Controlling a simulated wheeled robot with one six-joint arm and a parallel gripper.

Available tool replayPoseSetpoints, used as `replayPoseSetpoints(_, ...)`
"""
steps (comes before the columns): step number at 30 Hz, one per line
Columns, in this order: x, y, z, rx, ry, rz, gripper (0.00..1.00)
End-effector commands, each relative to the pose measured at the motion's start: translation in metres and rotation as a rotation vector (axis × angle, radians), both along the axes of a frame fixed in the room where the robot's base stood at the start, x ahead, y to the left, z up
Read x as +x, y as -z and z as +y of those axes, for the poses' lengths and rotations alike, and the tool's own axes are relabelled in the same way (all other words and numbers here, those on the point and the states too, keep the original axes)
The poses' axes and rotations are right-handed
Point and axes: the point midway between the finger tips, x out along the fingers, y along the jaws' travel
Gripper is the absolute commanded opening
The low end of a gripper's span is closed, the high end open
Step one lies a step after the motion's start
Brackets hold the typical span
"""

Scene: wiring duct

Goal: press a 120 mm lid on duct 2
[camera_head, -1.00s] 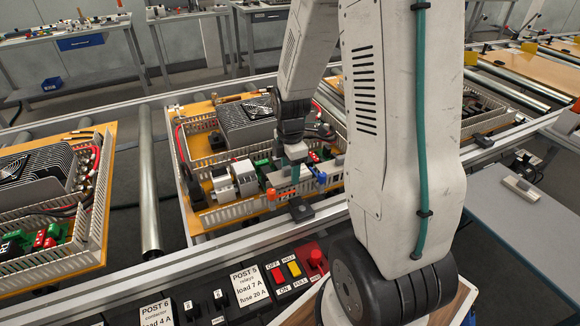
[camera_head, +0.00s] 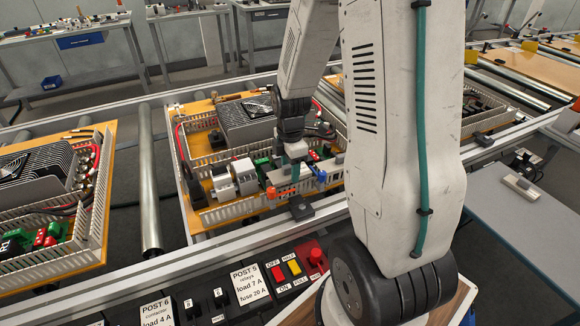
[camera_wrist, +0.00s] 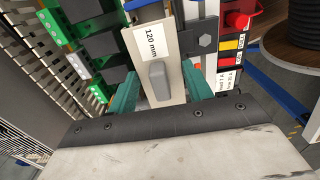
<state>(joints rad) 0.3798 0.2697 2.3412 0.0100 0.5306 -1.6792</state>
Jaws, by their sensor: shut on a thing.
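My gripper (camera_wrist: 166,92) has teal fingers on both sides of a pale lid (camera_wrist: 145,62) marked "120 mm" and is shut on it. A grey raised block (camera_wrist: 158,80) sits on the lid between the fingers. In the head view my gripper (camera_head: 293,172) is low over the front part of the middle board (camera_head: 186,205). Slotted grey duct walls (camera_head: 232,212) run along that board's front edge. No number shows on the ducts, so I cannot tell which is duct 2. The lid's underside and its contact with a duct are hidden.
A grey finned unit (camera_head: 245,122) and white cylinders (camera_head: 243,176) stand on the middle board close to my gripper. Green terminals (camera_wrist: 62,38) lie left in the wrist view. A labelled button panel (camera_head: 285,275) is in front. Another wired board (camera_head: 90,240) is at left.

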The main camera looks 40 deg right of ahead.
Motion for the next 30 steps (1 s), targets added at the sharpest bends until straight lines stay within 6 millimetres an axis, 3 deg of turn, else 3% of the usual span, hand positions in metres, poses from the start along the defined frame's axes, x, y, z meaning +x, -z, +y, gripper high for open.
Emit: replayPoseSetpoints(30, 0.000, 0.020, 0.000, 0.001, 0.000, 0.002, 0.28)
